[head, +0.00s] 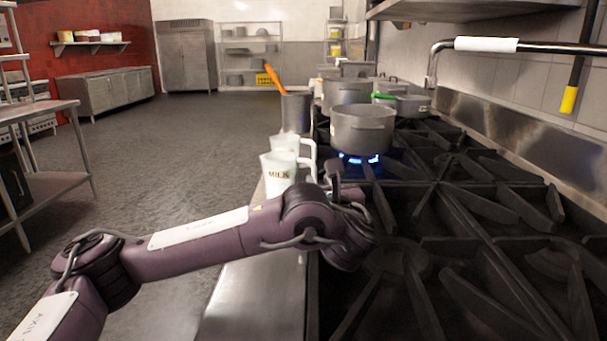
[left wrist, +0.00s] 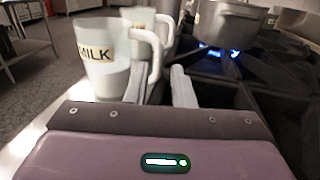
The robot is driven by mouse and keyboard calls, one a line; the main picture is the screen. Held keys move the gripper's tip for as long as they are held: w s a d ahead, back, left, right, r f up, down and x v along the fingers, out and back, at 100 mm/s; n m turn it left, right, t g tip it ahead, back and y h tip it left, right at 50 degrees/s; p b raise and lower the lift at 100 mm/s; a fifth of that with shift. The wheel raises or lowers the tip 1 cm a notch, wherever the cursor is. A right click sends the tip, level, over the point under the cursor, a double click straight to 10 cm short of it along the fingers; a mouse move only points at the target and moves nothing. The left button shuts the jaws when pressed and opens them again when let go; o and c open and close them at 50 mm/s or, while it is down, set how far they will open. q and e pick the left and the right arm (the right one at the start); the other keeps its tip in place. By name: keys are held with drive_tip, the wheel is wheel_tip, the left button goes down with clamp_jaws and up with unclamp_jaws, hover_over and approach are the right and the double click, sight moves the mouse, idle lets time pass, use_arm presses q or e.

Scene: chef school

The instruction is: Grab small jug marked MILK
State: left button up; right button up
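A small white jug marked MILK (head: 279,176) stands on the steel ledge at the left edge of the stove. In the left wrist view the jug (left wrist: 101,65) is upright, with its handle (left wrist: 156,62) facing right. My left gripper (head: 330,178) is just right of the jug, partly hidden by my arm in the head view. In the left wrist view its two fingers (left wrist: 158,87) are apart, and the lower handle shows in line with the gap between them. I cannot tell if they touch it. My right gripper is not in view.
A second white jug (head: 285,143) stands right behind the first. Beyond it is a metal container (head: 296,113) with an orange utensil. A pot (head: 362,130) sits over a lit blue flame (head: 358,159). Black stove grates (head: 470,230) spread to the right.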

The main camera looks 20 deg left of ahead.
sight(314, 172)
use_arm(q)
drive_tip(key=shift+x, duration=0.9)
drive_tip(key=shift+w+a+r+b, duration=0.15)
drive_tip(key=shift+w+a+b, duration=0.2)
drive_tip(key=shift+w, duration=0.1)
drive_tip(key=x, duration=0.5)
drive_tip(key=shift+r, duration=0.1)
drive_tip(key=shift+s, duration=0.1)
drive_tip(key=shift+c, duration=0.3)
clamp_jaws()
